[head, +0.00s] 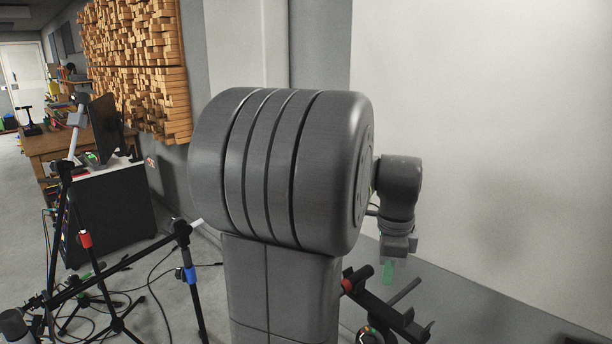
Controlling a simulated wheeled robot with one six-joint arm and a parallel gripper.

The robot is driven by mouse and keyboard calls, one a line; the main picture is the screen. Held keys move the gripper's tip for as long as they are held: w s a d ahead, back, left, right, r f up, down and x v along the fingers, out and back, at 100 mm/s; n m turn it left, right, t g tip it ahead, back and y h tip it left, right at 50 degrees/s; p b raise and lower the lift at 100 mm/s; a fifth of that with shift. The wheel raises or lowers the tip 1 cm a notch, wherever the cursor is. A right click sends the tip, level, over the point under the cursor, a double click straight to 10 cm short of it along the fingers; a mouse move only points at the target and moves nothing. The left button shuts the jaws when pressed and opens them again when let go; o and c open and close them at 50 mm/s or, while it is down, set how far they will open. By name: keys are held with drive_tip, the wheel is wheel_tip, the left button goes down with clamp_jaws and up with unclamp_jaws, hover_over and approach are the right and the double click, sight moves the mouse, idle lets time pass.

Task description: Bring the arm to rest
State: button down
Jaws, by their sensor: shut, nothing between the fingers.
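My gripper (389,270) hangs at the right of the picture, below my grey wrist link. It points downward, with a small green tip at its end. It looks shut and empty, and I see nothing held in it. Part of my arm is hidden behind my large grey body in the middle of the picture. No car door can be made out in the head view.
A black stand with a red part (348,285) stands low, close beside and below my gripper. Black tripod stands (187,270) and loose cables fill the left floor. A desk with a monitor (106,128) is behind them. A pale wall (500,130) rises at the right.

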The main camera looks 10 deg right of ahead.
sight(382, 308)
wheel_tip(382, 308, down, 8)
drive_tip(key=b, duration=0.6)
drive_tip(key=shift+r+b, duration=0.2)
drive_tip(key=shift+b, duration=0.15)
drive_tip(key=shift+r+p, duration=0.5)
drive_tip(key=shift+r, duration=0.15)
drive_tip(key=shift+r+p, duration=0.35)
drive_tip(key=shift+p, duration=0.15)
wheel_tip(382, 308, up, 7)
drive_tip(key=p, duration=0.6)
wheel_tip(382, 308, down, 9)
drive_tip(key=b, duration=0.8)
drive_tip(key=shift+f, duration=0.15)
wheel_tip(382, 308, up, 17)
drive_tip(key=p, duration=1)
